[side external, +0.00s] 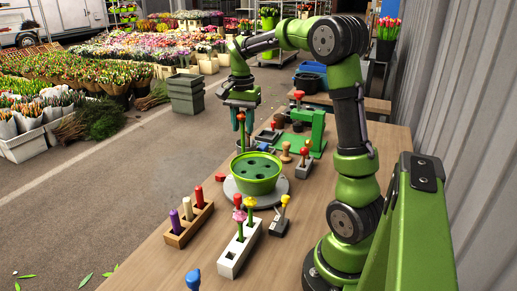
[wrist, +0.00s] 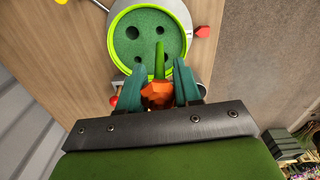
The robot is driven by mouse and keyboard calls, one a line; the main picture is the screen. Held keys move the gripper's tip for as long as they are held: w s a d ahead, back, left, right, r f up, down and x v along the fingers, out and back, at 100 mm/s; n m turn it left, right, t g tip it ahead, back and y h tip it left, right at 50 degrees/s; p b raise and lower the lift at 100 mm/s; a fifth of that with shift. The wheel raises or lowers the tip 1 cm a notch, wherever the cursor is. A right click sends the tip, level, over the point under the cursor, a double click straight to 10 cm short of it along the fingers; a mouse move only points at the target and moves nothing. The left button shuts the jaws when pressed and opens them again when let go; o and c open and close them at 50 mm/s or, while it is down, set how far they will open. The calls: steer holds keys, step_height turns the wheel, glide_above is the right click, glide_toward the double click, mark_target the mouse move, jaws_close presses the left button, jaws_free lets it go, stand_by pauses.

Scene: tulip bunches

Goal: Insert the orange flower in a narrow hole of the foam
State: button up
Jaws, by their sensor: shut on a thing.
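The orange flower (wrist: 157,91) is between the two teal fingers of my gripper (wrist: 158,84), which is shut on it. Its green stem (wrist: 159,60) points away from the gripper and overlaps the foam in the wrist view. The green foam (wrist: 148,40) has several dark round holes of differing sizes and sits in a lime-green pot (side external: 254,184). In the side view my gripper (side external: 241,117) is above the far left part of the pot, with the stem hanging down. I cannot tell whether the stem tip touches the foam or lines up with a hole.
The pot stands on a round grey plate (side external: 281,191). A wooden rack (side external: 177,239) with coloured pegs and a white block (side external: 231,265) with flowers stand in front. A small grey holder (side external: 278,229) with a yellow top is near the pot. A green press (side external: 317,130) stands behind.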

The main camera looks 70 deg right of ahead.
mark_target(243, 141)
steer(key=shift+f, duration=2.95)
steer(key=shift+f, duration=2.35)
steer(key=o, duration=1.1)
steer(key=r, duration=1.7)
steer(key=shift+a, duration=0.2)
steer(key=shift+d, duration=0.1)
